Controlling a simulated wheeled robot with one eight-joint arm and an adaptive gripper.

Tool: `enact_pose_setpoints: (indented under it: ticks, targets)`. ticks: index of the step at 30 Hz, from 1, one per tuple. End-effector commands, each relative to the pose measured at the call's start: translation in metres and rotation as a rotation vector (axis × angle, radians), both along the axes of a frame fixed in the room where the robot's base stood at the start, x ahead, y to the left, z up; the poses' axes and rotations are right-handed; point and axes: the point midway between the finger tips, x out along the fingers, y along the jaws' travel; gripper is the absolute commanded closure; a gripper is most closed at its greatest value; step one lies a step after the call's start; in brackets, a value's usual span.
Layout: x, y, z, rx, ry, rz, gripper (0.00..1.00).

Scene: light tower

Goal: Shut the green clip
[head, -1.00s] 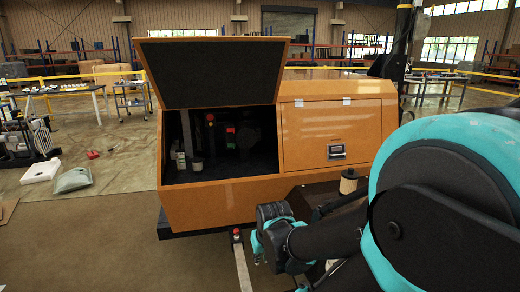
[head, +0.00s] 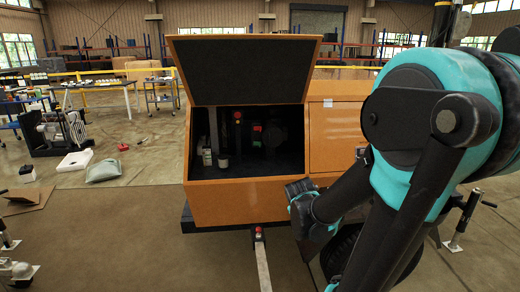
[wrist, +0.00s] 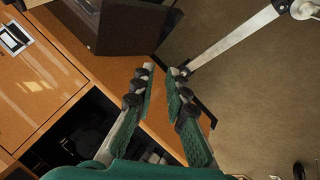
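I cannot make out the green clip for certain. Small red and green parts (head: 257,132) show deep inside the open compartment of the orange light tower cabinet (head: 240,203) in the head view, too small to tell their form. In the wrist view my gripper (wrist: 161,72) is open and empty, its two green-backed fingers apart. It is outside the compartment, over the cabinet's orange edge. In the head view the fingers are not clear; the end of my arm shows by the cabinet's lower right front.
The dark-lined lid (head: 240,70) stands raised above the compartment. A grey tow bar (head: 262,262) sticks out in front of the cabinet. A pale sack (head: 104,170) and a white block (head: 75,160) lie on the floor at left.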

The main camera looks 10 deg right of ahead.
Motion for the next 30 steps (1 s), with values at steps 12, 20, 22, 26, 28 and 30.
enact_pose_setpoints:
  ticks: [12, 20, 22, 26, 28, 30]
  targets:
    - [0.195, -0.014, 0.061, -0.807, -0.074, 0.532, 0.86]
    - [0.3, 0.024, 0.073, -1.371, -0.039, 0.847, 0.86]
    - [0.324, 0.039, 0.071, -1.528, -0.017, 0.926, 0.86]
    - [0.362, 0.07, 0.061, -1.802, 0.031, 1.054, 0.86]
    - [0.376, 0.084, 0.054, -1.925, 0.056, 1.106, 0.86]
    - [0.387, 0.097, 0.048, -2.025, 0.08, 1.146, 0.86]
